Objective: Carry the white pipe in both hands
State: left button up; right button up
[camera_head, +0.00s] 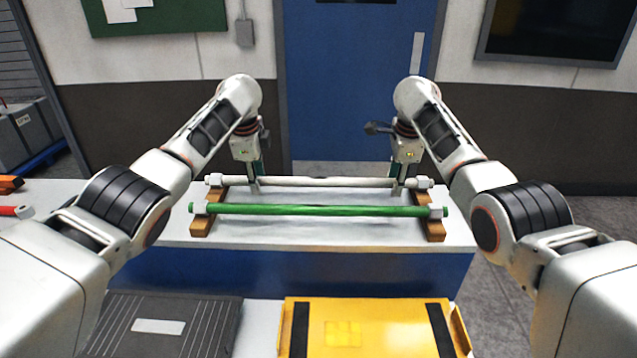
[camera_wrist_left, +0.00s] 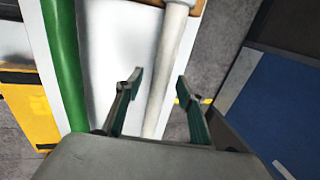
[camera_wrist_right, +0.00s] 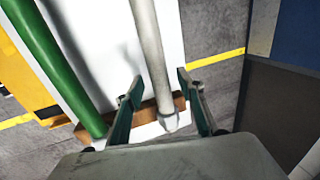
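The white pipe (camera_head: 325,182) lies across two wooden rests at the back of the white table, with a white fitting at each end. My left gripper (camera_head: 254,183) is over its left part. In the left wrist view the open fingers (camera_wrist_left: 157,88) stand on either side of the white pipe (camera_wrist_left: 168,65), with gaps. My right gripper (camera_head: 399,185) is over its right part. In the right wrist view the open fingers (camera_wrist_right: 160,90) also straddle the white pipe (camera_wrist_right: 150,50) without closing on it.
A green pipe (camera_head: 320,210) lies parallel in front, on the same wooden rests (camera_head: 203,227). A yellow case (camera_head: 385,335) and a dark grey case (camera_head: 200,310) are nearer me. A blue door (camera_head: 350,90) is behind the table. Orange items (camera_head: 10,184) lie far left.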

pick_arm(q)
grip_shut()
pick_arm(e)
grip_shut()
pick_arm(q)
jog(key=shift+w+r, duration=0.1)
jog(key=shift+r, duration=0.05)
pick_arm(e)
jog(key=shift+r, duration=0.15)
